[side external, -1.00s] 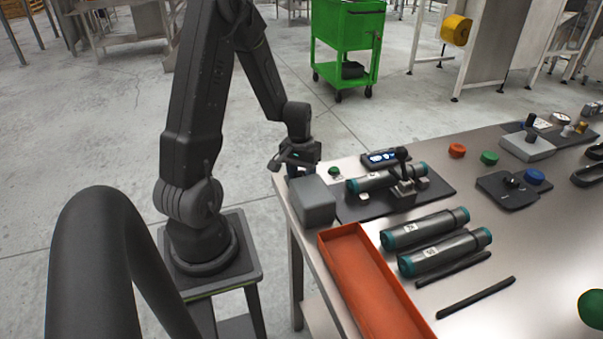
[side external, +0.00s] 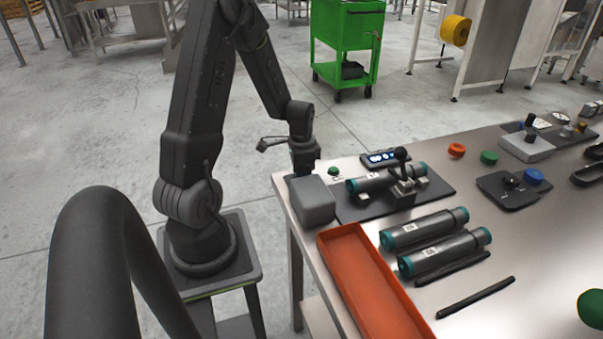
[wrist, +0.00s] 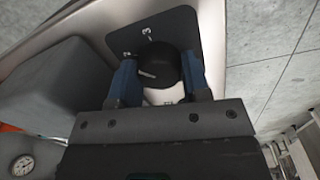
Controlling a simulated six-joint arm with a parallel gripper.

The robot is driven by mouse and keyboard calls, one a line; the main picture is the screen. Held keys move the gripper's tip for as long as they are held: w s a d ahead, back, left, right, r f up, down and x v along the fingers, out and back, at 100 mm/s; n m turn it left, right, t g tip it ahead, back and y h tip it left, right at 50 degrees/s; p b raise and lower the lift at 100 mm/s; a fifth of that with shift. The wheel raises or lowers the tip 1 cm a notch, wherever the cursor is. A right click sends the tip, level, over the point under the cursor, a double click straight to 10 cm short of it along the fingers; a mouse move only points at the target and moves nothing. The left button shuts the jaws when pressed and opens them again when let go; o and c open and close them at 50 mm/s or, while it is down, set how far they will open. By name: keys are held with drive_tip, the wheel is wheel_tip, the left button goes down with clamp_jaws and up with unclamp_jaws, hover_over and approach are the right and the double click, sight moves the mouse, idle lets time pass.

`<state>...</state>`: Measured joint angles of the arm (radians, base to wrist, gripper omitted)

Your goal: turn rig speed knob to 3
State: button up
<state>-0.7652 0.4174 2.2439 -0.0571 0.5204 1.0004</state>
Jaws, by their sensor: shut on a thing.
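The black speed knob (wrist: 160,69) stands between my gripper's (wrist: 159,77) two blue fingers in the wrist view, and the jaws are shut on it. A white pointer line on the knob lies toward its left side. The dark dial plate (wrist: 178,24) shows a 3 above the knob and what looks like a 2 at the upper left. Other marks on the plate are hidden or unclear. In the side view my gripper (side external: 304,172) points down at the table corner, behind the grey box. The knob is hidden there.
The grey box (side external: 313,203) stands close beside my gripper, also large at left in the wrist view (wrist: 48,88). A fixture mat (side external: 375,209) with a clamped cylinder lies to the right. An orange tray (side external: 335,248) is in front. The table edge is close by.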

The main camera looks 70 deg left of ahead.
drive_tip(key=m, duration=0.4)
drive_tip(key=shift+m, duration=0.3)
drive_tip(key=m, duration=0.4)
drive_tip(key=shift+m, duration=0.3)
drive_tip(key=o, duration=0.9)
drive_tip(key=r, duration=1.3)
drive_tip(key=shift+w+a+r, duration=0.15)
drive_tip(key=shift+w+r, duration=0.15)
drive_tip(key=shift+r, duration=0.1)
